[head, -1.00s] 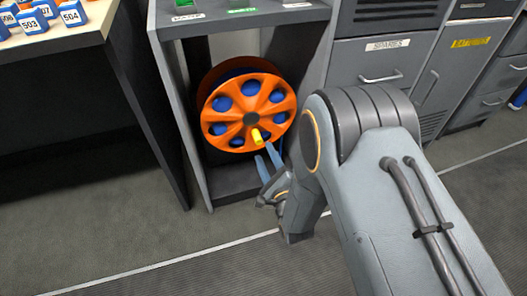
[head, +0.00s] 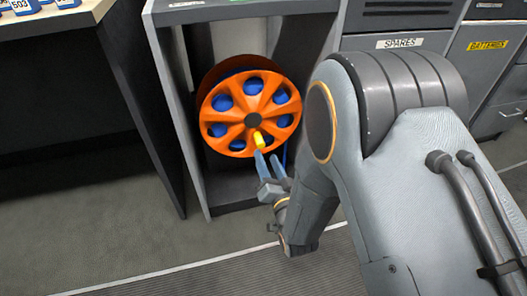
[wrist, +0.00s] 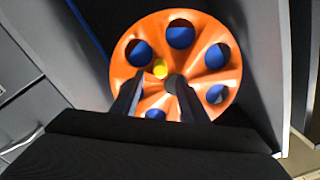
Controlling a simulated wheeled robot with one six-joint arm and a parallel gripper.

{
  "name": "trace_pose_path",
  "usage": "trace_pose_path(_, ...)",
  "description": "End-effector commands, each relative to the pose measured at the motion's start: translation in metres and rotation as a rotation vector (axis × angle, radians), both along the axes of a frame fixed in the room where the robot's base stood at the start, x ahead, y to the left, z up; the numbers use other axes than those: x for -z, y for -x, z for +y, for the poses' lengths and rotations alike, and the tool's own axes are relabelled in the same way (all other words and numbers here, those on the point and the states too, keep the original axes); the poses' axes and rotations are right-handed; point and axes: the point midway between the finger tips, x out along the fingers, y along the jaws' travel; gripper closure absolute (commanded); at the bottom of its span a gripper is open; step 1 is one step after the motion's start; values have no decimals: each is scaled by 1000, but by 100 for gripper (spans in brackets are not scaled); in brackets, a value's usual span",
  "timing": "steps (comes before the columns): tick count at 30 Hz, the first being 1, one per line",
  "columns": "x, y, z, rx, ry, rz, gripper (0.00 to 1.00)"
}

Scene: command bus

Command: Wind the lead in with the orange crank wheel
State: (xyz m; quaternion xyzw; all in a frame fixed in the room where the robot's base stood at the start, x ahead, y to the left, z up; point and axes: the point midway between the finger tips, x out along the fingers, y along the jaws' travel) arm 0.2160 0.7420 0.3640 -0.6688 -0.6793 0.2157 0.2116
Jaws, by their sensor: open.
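The orange crank wheel (head: 232,133) stands upright in an open grey cabinet bay, with blue showing through its round holes. Its yellow handle (head: 259,139) sticks out just below the dark hub (head: 253,120). My gripper (head: 267,166) is open, its blue-grey fingertips just below the handle. In the wrist view the wheel (wrist: 126,66) fills the upper middle, and the yellow handle (wrist: 160,69) shows beyond and between the fingers of my gripper (wrist: 153,82). I cannot tell whether a fingertip touches the handle. A strip of blue, perhaps the lead, shows beside the fingers.
The bay's left side panel (head: 178,115) and its floor frame the wheel closely. A grey cabinet labelled SPARES (head: 399,43) stands to the right, and a table with small numbered blocks (head: 24,6) to the left. The floor in front (head: 110,225) is clear.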

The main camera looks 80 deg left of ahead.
Motion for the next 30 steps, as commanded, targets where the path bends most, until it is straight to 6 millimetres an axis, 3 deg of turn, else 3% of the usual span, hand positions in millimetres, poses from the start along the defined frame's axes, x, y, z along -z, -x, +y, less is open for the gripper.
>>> trace_pose_path(6, 3, -1, -3, 0, -8, -430, 60)
trace_pose_path(10, 1, 0, -4, 1, -11, -574, 60)
trace_pose_path(17, 1, 0, 6, 0, -12, -636, 60)
trace_pose_path(30, 1, 1, 66, 0, -12, -632, 60)
